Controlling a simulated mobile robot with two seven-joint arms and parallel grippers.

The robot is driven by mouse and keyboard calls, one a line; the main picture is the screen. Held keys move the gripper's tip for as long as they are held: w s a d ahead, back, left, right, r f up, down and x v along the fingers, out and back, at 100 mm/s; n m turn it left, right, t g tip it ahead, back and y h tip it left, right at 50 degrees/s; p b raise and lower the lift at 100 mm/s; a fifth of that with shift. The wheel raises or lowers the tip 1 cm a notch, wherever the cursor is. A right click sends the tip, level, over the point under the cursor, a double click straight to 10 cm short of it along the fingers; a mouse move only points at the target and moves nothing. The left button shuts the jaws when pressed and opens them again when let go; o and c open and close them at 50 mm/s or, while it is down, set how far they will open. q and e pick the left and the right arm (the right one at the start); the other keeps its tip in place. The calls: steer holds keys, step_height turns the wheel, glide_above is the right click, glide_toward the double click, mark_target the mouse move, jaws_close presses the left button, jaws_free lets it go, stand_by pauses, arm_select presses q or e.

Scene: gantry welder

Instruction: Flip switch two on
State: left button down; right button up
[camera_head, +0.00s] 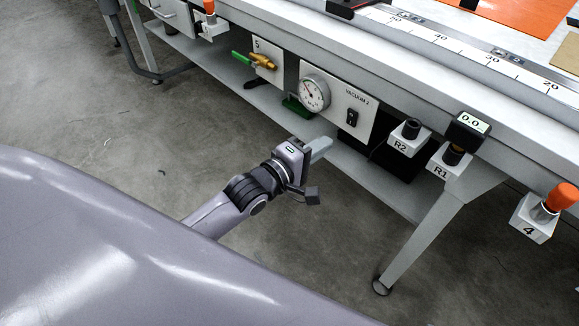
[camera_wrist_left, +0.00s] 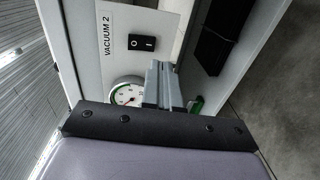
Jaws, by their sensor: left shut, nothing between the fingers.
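A black rocker switch (camera_head: 352,117) sits on a white panel (camera_head: 341,98) labelled "VACUUM 2", to the right of a round gauge (camera_head: 314,94). The left wrist view shows the same switch (camera_wrist_left: 141,42) with its "O" and "I" marks, above the gauge (camera_wrist_left: 127,92); I cannot tell which side is pressed in. My left gripper (camera_head: 320,147) is shut and empty, in front of and below the panel, apart from the switch. Its grey fingers (camera_wrist_left: 162,84) show beside the gauge, partly covering it. My right gripper is not in view.
A valve (camera_head: 262,61) marked 5 is left of the panel. Knobs R2 (camera_head: 411,129) and R1 (camera_head: 453,155), a small display (camera_head: 468,127) and an orange-topped knob 4 (camera_head: 559,200) line the table edge to the right. A table leg (camera_head: 425,243) stands below. Open floor lies left.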

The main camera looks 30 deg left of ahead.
arm_select(q)
steer(key=v, duration=0.7)
steer(key=shift+f+p, duration=0.35)
steer(key=shift+f, duration=0.4)
steer(key=shift+s, duration=0.1)
steer(key=s+f+m+g+y, duration=0.3)
steer(key=s+f+m+g, duration=0.3)
steer(key=s+f+m, duration=0.9)
step_height(320, 180, up, 14)
steer(key=a+m+p, duration=0.1)
steer(key=p, duration=1.3)
steer(key=shift+a+y, duration=0.3)
